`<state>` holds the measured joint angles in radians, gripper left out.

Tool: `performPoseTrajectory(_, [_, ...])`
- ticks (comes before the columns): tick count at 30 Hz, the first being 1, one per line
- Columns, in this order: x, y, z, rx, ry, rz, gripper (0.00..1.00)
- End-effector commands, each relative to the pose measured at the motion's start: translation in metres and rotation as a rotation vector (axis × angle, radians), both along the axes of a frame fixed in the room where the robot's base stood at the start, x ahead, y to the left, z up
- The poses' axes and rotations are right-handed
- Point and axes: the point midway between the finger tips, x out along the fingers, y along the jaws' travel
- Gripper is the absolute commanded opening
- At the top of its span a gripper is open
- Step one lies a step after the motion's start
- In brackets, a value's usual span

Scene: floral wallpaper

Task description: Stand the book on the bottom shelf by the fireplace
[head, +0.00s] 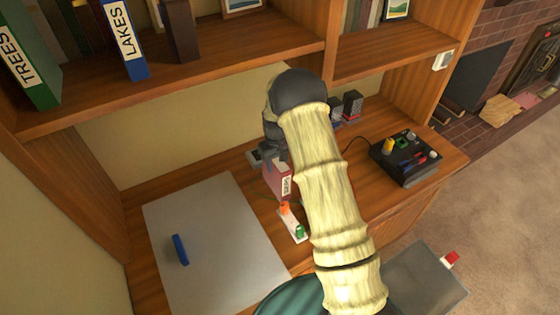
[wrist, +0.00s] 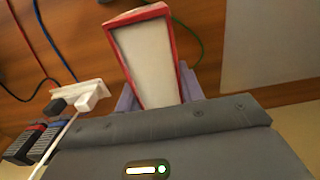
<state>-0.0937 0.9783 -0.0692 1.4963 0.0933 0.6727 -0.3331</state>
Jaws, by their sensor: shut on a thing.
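A red book (head: 274,181) with a white label hangs below my gripper (head: 266,156), over the wooden desk surface left of my arm in the head view. In the wrist view the book's pale page block (wrist: 147,62) shows inside its red cover. The grey-violet fingers of my gripper (wrist: 158,92) sit on both sides of the book and are shut on it. Whether the book touches the desk cannot be told. The brick fireplace (head: 478,75) is at the upper right. A wooden shelf (head: 395,62) nearest it shows at the upper right of the desk.
A grey mat (head: 205,225) with a blue marker (head: 180,249) covers the desk's left. A black control box (head: 404,158) stands at right. Blue and green binders (head: 124,40) stand on the upper left shelf.

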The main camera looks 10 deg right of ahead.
Motion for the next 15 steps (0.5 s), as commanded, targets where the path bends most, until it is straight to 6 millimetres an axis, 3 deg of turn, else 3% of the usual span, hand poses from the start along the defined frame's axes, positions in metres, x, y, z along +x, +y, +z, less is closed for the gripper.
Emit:
performPoseTrajectory(10, [0.0010, 0.0000, -0.0022, 0.000, -0.003, 0.000, 0.00])
performPoseTrajectory(11, [0.0006, 0.0001, -0.0023, 0.001, -0.002, 0.000, 0.42])
performPoseTrajectory(13, [0.0006, 0.0000, -0.0019, 0.001, -0.002, 0.000, 0.56])
performPoseTrajectory(15, [0.0006, 0.0000, -0.0019, 0.001, -0.002, 0.000, 0.60])
